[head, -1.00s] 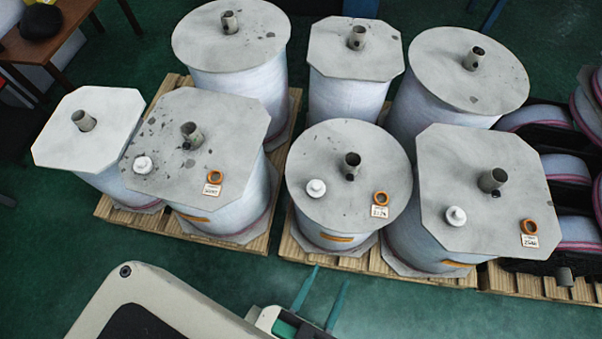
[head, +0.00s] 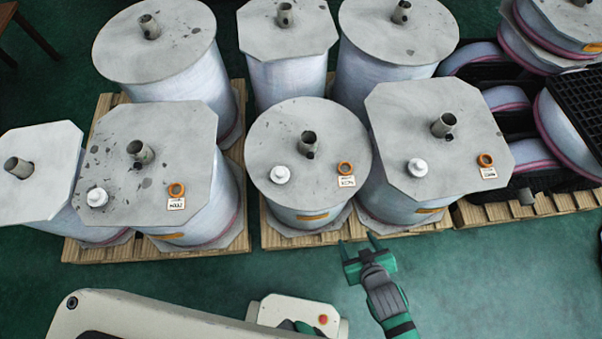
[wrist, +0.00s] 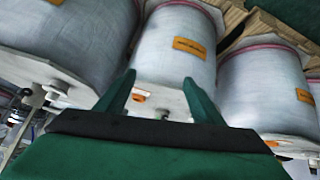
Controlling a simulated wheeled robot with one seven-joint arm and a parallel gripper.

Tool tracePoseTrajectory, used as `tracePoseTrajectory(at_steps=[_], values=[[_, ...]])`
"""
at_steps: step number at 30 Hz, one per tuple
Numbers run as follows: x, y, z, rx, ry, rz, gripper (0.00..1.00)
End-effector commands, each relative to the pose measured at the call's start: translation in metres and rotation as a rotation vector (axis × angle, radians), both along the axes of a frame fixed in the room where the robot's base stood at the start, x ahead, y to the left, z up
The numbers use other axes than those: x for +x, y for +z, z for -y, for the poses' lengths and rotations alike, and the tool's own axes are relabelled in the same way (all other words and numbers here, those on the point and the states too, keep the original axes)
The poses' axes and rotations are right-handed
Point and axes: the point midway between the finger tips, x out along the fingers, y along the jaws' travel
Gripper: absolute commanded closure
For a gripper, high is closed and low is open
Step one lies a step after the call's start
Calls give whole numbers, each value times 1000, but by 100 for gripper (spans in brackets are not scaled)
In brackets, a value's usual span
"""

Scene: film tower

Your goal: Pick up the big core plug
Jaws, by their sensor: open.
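Three white knobbed plugs lie on the front film rolls' end plates: one on the left plate (head: 97,197), one on the round middle plate (head: 280,174), one on the right plate (head: 417,168). They look much alike, and I cannot tell which is the big core plug. My gripper (head: 358,243) is green, open and empty, in front of the gap between the middle and right rolls, apart from every plug.
Each of these three plates also carries an orange ring (head: 345,168), a small label (head: 346,182) and a grey core tube (head: 308,141). More rolls stand behind on wooden pallets (head: 290,238). Black trays with film rolls are at the right. Green floor (head: 500,270) is free in front.

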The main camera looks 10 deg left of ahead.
Motion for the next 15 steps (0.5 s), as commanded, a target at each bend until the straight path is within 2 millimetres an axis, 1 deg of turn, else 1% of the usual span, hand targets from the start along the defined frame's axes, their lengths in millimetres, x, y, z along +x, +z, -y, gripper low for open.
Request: tracePoseTrajectory(at_steps=[1,4,8,11,12,14,15], values=[[16,-2,1,-17,24,-21,39],[43,-6,4,-51,50,-68,39],[79,-7,0,-92,83,-126,39],[106,-5,-9,-119,106,-169,39],[117,-4,-15,-130,116,-185,39],[132,-1,-23,-146,130,-210,39],[141,1,-31,-153,138,-226,39]])
